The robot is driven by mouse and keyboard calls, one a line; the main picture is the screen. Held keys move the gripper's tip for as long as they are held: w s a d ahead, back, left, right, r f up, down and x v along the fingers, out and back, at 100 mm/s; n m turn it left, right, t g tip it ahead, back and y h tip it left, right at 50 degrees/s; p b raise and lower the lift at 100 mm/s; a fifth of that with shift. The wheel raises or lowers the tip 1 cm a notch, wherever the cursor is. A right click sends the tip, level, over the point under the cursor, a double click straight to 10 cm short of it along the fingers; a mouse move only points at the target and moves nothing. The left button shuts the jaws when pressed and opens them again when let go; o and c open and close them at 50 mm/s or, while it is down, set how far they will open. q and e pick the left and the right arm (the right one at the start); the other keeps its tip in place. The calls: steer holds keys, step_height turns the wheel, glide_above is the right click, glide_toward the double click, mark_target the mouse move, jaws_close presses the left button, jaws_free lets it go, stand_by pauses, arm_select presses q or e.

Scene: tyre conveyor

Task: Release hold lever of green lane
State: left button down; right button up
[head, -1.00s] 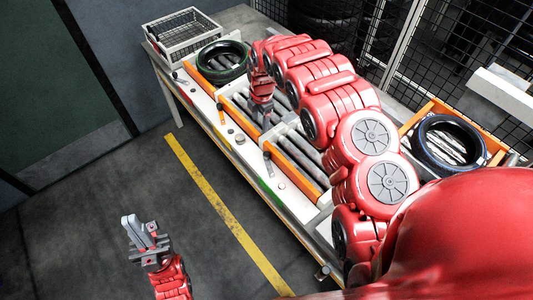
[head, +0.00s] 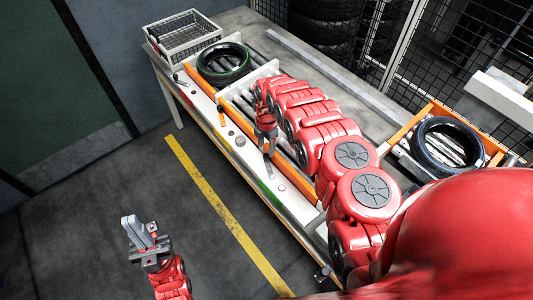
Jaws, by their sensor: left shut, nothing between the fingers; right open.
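The green lane is marked by a green strip (head: 268,195) on the front edge of the conveyor table. A slim grey hold lever (head: 268,168) stands on the white front ledge just behind that strip. My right gripper (head: 267,148) is open and sits at the upper end of this lever; its fingers are small and partly merge with the lever, so I cannot tell whether they touch it. My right arm covers much of the green lane's rollers. My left gripper (head: 138,230) is shut and empty, over the floor at lower left, away from the table.
A black tyre (head: 223,79) lies on the far-left lane. Another tyre (head: 418,144) lies on an orange-edged rack at right. A wire basket (head: 185,41) stands at the table's far end. Other levers, one of them (head: 222,115) on the middle lane, line the ledge. The floor in front is clear.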

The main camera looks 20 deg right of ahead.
mark_target(266, 155)
step_height(266, 155, down, 2)
steer(key=shift+w+f, duration=0.1)
steer(key=shift+f+b, duration=0.35)
steer(key=shift+f, duration=0.3)
step_height(266, 155, down, 3)
steer(key=b, duration=0.2)
steer(key=shift+b, duration=0.3)
steer(key=shift+r, duration=0.1)
steer(key=shift+c, duration=0.9)
jaws_close()
